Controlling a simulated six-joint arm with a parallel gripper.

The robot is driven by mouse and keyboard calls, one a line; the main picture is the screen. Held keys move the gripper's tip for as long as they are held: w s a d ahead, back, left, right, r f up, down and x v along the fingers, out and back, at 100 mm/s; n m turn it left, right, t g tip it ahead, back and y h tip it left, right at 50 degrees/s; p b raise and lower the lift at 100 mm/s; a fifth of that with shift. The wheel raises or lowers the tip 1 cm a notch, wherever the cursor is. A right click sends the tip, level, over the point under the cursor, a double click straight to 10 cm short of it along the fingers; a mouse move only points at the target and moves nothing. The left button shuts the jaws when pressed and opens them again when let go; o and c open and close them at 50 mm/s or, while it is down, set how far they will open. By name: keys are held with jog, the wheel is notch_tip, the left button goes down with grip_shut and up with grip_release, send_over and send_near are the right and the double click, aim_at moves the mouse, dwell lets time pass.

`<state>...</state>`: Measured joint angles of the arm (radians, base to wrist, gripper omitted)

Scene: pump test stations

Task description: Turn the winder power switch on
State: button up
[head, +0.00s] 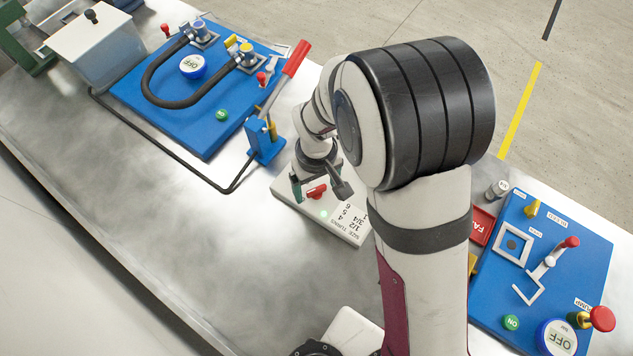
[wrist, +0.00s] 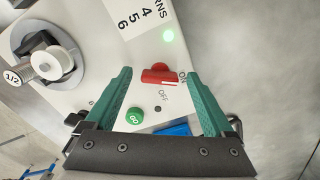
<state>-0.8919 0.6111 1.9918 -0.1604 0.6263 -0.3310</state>
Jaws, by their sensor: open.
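The white winder box (head: 304,208) sits on the metal bench under my gripper (head: 318,188), with a printed size and turns table on top. Its red power switch (wrist: 160,75) shows between my fingers in the wrist view, and also in the head view (head: 317,192). The switch's white mark lies on the side by the ON label (wrist: 182,77); the OFF label is nearer my palm. A small green lamp (wrist: 168,35) on the box is lit. My gripper (wrist: 158,73) is open, with one green finger on each side of the switch. Whether either finger touches it is unclear.
A green GO button (wrist: 135,116) and a spool (wrist: 52,62) are on the winder in the wrist view. A blue pump board (head: 150,105) with a black hose and red-handled lever is at upper left. Another blue board (head: 500,270) is at right.

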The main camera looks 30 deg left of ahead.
aim_at(316, 189)
notch_tip(316, 189, up, 16)
jog(key=shift+f, duration=0.15)
notch_tip(316, 189, down, 16)
jog(key=shift+r, duration=0.2)
dwell(0.4)
